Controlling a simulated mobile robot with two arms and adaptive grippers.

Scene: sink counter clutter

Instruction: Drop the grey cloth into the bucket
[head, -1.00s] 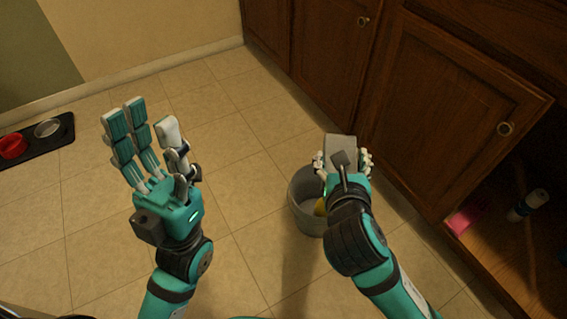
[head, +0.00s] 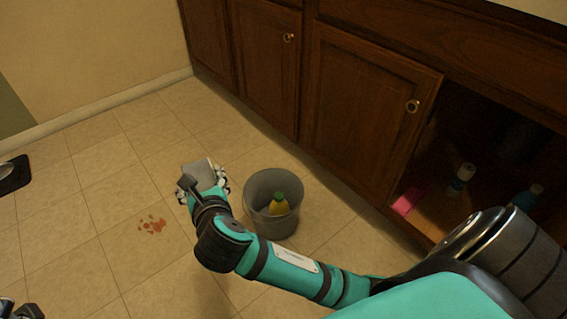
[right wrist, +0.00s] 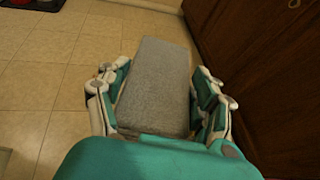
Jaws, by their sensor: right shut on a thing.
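The grey cloth (head: 196,170) is a folded block in my right gripper (head: 204,183), whose fingers are shut on its two sides. The right wrist view shows the cloth (right wrist: 156,80) between the fingers of the right gripper (right wrist: 157,92). The grey bucket (head: 262,226) stands upright on the floor to the right of the right gripper in the head view. The cloth is outside the bucket's opening in the picture. My left gripper (head: 15,309) shows only partly at the lower left corner, so its state is unclear.
A yellow bottle with a green cap (head: 279,205) is inside the bucket. Red stains (head: 152,224) mark the tiles. An open cabinet at right holds a pink item (head: 408,201) and bottles (head: 461,178). A dark mat (head: 12,175) lies at the left edge.

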